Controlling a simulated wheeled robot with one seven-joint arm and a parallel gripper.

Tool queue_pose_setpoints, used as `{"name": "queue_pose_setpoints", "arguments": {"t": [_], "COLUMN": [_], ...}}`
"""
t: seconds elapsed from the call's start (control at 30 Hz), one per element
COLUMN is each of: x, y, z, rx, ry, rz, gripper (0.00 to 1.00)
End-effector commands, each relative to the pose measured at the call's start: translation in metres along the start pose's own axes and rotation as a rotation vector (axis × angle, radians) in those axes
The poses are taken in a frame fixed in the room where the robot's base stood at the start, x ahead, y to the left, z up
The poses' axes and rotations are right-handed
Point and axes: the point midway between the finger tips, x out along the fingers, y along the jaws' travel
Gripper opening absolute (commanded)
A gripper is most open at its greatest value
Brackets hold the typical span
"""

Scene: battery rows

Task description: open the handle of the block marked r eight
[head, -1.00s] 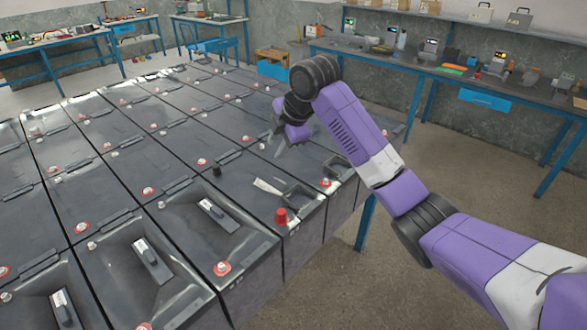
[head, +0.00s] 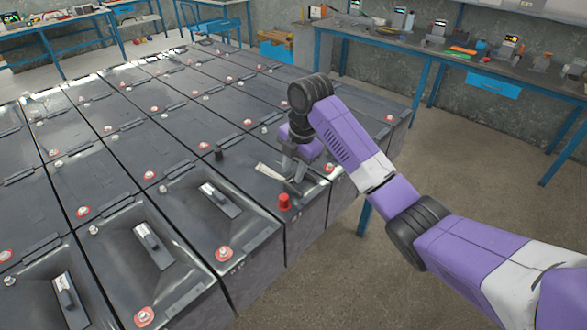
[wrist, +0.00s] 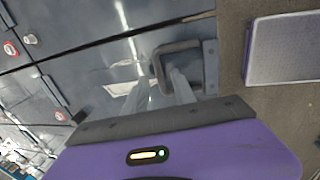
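My gripper (head: 294,176) points down over a dark block (head: 245,185) at the near right of the rows. The block has a red cap (head: 284,202), a black post and a pale strip (head: 268,171) on top. In the wrist view a dark loop-shaped handle (wrist: 181,47) lies just ahead of my two fingers (wrist: 160,78). The fingers are apart, with one over the loop's opening and one to its left; contact cannot be told. In the head view the fingers largely cover this handle. No marking r eight can be read.
Neighbouring blocks stand close together, several with grey bar handles (head: 219,200) and red-ringed terminals (head: 223,253). A workbench (head: 440,55) with blue legs stands behind to the right. Open floor (head: 450,160) lies right of the rows.

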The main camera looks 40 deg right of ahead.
Motion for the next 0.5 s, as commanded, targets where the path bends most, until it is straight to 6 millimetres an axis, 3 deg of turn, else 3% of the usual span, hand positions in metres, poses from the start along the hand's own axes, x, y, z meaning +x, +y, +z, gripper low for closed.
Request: {"name": "queue_pose_setpoints", "arguments": {"t": [0.3,0.43,0.5], "x": [0.0032,0.0031,0.003], "y": [-0.0002,-0.0002,-0.0002], "z": [0.0001,0.0001,0.0], "rx": [0.001,0.001,0.001], "ry": [0.0,0.0,0.0], "rz": [0.0,0.0,0.0], "gripper": [0.3,0.04,0.0]}}
